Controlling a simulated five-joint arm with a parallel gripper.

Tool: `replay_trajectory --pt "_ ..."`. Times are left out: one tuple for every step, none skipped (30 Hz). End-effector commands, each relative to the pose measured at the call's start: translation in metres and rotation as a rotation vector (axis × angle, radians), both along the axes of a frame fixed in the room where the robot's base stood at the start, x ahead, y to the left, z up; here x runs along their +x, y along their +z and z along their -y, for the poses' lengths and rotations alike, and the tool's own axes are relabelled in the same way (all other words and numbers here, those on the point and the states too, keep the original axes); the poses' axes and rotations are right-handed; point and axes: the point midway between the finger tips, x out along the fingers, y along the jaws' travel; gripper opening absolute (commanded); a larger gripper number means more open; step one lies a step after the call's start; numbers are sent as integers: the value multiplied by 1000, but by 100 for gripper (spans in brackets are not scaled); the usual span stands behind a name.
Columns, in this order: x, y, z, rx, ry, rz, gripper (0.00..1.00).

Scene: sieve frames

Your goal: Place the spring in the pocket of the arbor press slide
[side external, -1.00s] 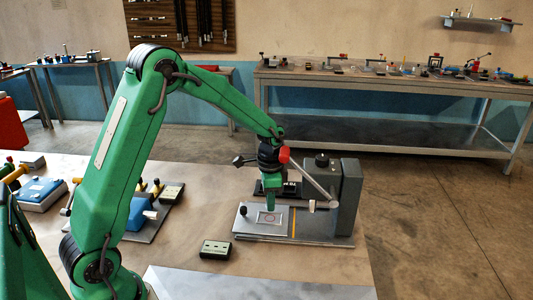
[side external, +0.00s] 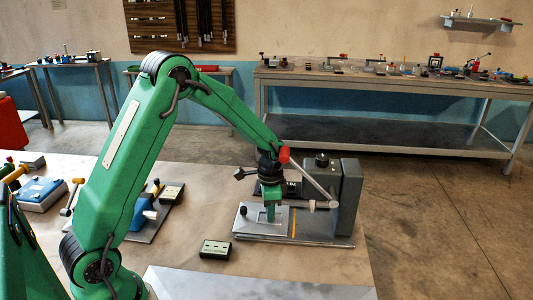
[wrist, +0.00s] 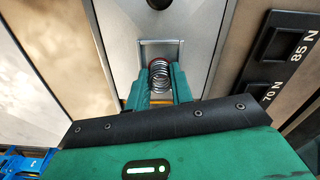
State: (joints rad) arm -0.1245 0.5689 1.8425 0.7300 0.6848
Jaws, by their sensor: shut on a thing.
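My gripper (wrist: 160,88) is shut on the spring (wrist: 159,72), a dark wire coil with some red on it, held between the two green fingertips in the wrist view. My gripper (side external: 270,218) points down over the slide (side external: 246,226), a flat grey plate on the arbor press (side external: 346,195). The fingertips are at the rectangular pocket, whose pale rim (wrist: 161,42) shows just beyond the spring in the wrist view. The fingers hide most of the pocket in the side view. I cannot tell whether the spring touches the pocket floor.
The press lever with its red ball (side external: 284,155) slants close beside my wrist. A black knob (side external: 244,211) stands at the slide's left end. Dark slots marked 70 N and 85 N (wrist: 277,43) lie to the right. A small box (side external: 215,249) sits in front.

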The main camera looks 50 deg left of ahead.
Motion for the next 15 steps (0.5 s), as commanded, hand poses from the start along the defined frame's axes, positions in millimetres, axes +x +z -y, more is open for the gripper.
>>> replay_trajectory --pt "0 -3 0 1 0 -1 0" --pt "0 -3 0 1 0 -1 0" --pt "0 -4 0 0 0 -1 0" --pt "0 -5 0 0 0 -1 0" --pt "0 -6 0 0 0 -1 0" --pt "-1 -8 0 0 1 -1 1" --pt "-1 -9 0 0 1 -1 1" --pt "-1 -10 -1 0 1 -1 1" --pt "-1 -11 -1 -1 1 -3 1" --pt "-1 -12 -1 -1 2 -3 1" --pt "-1 -12 -1 0 2 -4 1" --pt "-2 -13 -1 0 2 -4 1" --pt "-2 -13 -1 0 3 -4 1" --pt "-2 -13 -1 -1 3 -4 1" --pt "-2 -13 -2 0 3 -5 1"
